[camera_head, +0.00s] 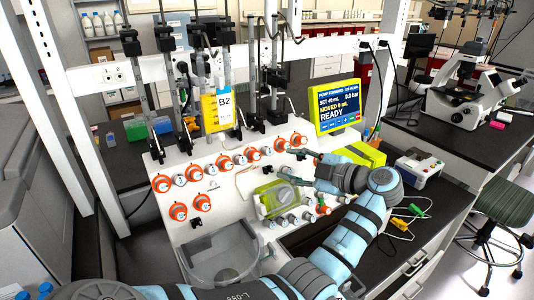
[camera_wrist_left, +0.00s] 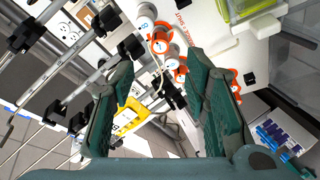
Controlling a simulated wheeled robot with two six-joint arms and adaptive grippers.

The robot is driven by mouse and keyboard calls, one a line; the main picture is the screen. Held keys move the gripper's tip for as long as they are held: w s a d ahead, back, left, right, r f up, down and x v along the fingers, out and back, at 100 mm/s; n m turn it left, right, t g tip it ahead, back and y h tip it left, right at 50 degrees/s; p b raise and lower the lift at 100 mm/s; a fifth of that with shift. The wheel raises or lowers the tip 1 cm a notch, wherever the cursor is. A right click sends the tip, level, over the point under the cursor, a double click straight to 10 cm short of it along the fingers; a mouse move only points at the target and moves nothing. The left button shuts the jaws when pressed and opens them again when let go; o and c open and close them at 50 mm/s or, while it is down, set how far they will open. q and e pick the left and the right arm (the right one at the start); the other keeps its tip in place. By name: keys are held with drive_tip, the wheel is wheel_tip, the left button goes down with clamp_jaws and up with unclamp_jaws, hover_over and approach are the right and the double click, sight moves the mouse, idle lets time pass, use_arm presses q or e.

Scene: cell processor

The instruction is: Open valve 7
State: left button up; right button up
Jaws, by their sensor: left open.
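Several round valve knobs, some with orange collars, sit in a row on the white panel (camera_head: 235,195). Knobs at the row's right end (camera_head: 298,139) are closest to my left gripper (camera_head: 289,166). I cannot read for certain which knob is valve 7. My left gripper is open and empty, its fingers pointing at the panel just below the row's right end. In the left wrist view, several knobs (camera_wrist_left: 159,46) show between and beyond the spread fingers of my left gripper (camera_wrist_left: 158,65), apart from them. My right gripper is not in view.
A yellow-framed screen (camera_head: 338,107) reading READY stands behind the panel's right side. A yellow B2 bag (camera_head: 217,110) hangs above the row among metal poles. A green-yellow pump cover (camera_head: 277,198) sits below the gripper. A clear bowl (camera_head: 222,252) is at the panel's lower front.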

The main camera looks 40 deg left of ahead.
sight(259, 157)
use_arm(q)
drive_tip(key=p+x, duration=0.1)
drive_tip(key=x, duration=0.9)
drive_tip(key=shift+w+a+f, duration=0.1)
drive_tip(key=shift+a, duration=0.4)
drive_tip(key=shift+s, duration=0.3)
drive_tip(key=shift+c, duration=0.7)
clamp_jaws()
drive_tip(key=n+h+b, duration=0.1)
drive_tip(key=n+b, duration=0.2)
drive_tip(key=n, duration=0.2)
drive_tip(key=shift+w+b, duration=0.15)
drive_tip(key=shift+b, duration=0.2)
drive_tip(key=shift+n+g+h, duration=0.3)
drive_tip(key=shift+n+g, duration=0.1)
drive_tip(key=shift+r, duration=0.25)
drive_tip(key=shift+o, duration=0.3)
unclamp_jaws()
drive_tip(key=shift+o, duration=0.4)
drive_tip(key=shift+w, duration=0.1)
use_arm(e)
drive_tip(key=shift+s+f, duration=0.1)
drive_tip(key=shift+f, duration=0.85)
